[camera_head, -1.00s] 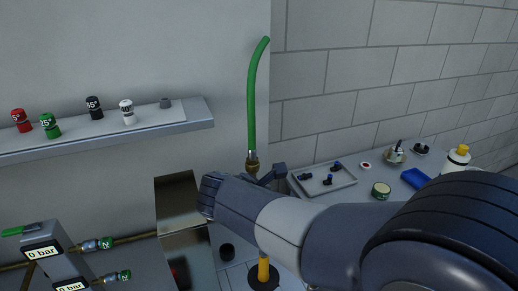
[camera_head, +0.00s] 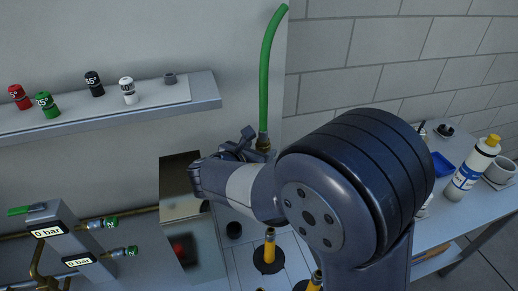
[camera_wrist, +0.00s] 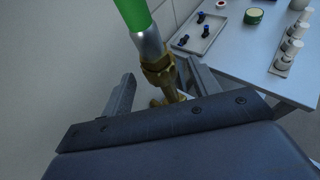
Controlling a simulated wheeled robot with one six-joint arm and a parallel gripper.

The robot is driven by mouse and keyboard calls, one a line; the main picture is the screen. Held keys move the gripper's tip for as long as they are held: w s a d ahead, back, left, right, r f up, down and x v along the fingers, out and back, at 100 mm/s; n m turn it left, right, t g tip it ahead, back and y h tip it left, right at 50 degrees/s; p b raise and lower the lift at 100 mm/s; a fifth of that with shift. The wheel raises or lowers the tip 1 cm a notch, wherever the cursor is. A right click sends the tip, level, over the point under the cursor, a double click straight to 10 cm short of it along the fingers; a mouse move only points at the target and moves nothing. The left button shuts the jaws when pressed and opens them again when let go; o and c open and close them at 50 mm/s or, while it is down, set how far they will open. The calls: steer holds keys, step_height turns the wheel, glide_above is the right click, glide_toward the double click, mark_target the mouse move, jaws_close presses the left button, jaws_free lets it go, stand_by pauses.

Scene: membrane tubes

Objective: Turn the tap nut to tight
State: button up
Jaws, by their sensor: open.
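The brass tap nut (camera_wrist: 158,65) shows in the wrist view, below a silver ferrule on the end of the green hose (camera_wrist: 132,12). In the head view the green hose (camera_head: 266,75) rises beside the wall, and its brass fitting (camera_head: 263,143) shows just above my arm. My gripper (camera_wrist: 160,88) is open, with one finger on each side of the brass fitting. I cannot tell whether either finger touches it. In the head view my gripper (camera_head: 238,146) is at the fitting, partly hidden by my wrist. The lower tap body is mostly hidden behind my gripper.
A shelf (camera_head: 205,100) with several coloured caps is on the wall at left. Gauges reading 0 bar (camera_head: 47,231) stand at lower left. A metal box (camera_head: 180,180) is left of my wrist. A bench at right holds a white bottle (camera_head: 470,170) and a grey tray (camera_wrist: 205,30).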

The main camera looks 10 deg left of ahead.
steer(key=shift+w+d+f, duration=0.15)
steer(key=shift+w, duration=0.15)
steer(key=shift+c, duration=0.6)
steer(key=c, duration=0.9)
steer(key=shift+a+m+g+h, duration=0.2)
steer(key=shift+m+g+h, duration=0.2)
steer(key=shift+m+h, duration=0.45)
steer(key=o, duration=1)
